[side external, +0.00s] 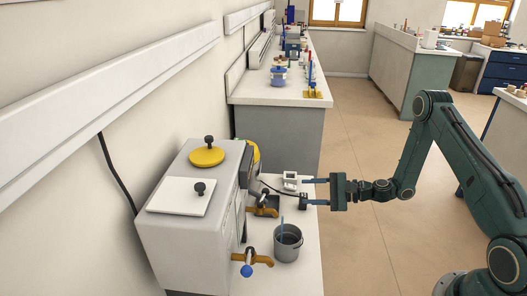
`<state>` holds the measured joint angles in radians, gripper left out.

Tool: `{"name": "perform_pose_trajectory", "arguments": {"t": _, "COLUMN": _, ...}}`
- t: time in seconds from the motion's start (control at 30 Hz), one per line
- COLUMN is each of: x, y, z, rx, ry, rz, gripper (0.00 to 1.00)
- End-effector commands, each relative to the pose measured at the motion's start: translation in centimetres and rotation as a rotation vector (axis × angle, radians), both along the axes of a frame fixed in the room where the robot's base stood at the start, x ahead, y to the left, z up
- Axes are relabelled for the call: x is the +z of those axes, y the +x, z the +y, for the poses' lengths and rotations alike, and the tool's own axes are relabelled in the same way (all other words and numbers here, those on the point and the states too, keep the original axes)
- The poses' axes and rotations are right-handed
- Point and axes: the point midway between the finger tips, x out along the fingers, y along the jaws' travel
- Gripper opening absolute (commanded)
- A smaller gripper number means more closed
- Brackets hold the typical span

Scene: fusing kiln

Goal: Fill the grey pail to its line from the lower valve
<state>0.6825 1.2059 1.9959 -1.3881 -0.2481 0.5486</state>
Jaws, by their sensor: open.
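The grey pail (288,246) stands upright on the white bench, to the right of the grey-white cabinet. A thin blue strip (281,229) shows at its left inner side; its contents and fill line cannot be made out. A brass valve (262,262) with a blue ball knob is on the cabinet's near part, left of the pail. A second brass valve (266,211) with a dark handle sits farther back. I cannot tell which is the lower one.
A small white device (291,181) and a dark block (303,199) with a cable are close to my fingertips. The cabinet (190,215) carries a yellow lid (207,157) and a white lid (180,196). Open floor (355,250) lies right of the bench.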

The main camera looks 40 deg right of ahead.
Motion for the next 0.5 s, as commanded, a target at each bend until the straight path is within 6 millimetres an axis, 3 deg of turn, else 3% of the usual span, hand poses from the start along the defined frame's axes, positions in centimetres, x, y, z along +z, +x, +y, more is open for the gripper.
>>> {"name": "perform_pose_trajectory", "arguments": {"t": 0.5, "x": -0.11, "y": -0.88, "z": 0.38, "rx": -0.057, "ry": -0.018, "rz": 0.018, "gripper": 0.45}}
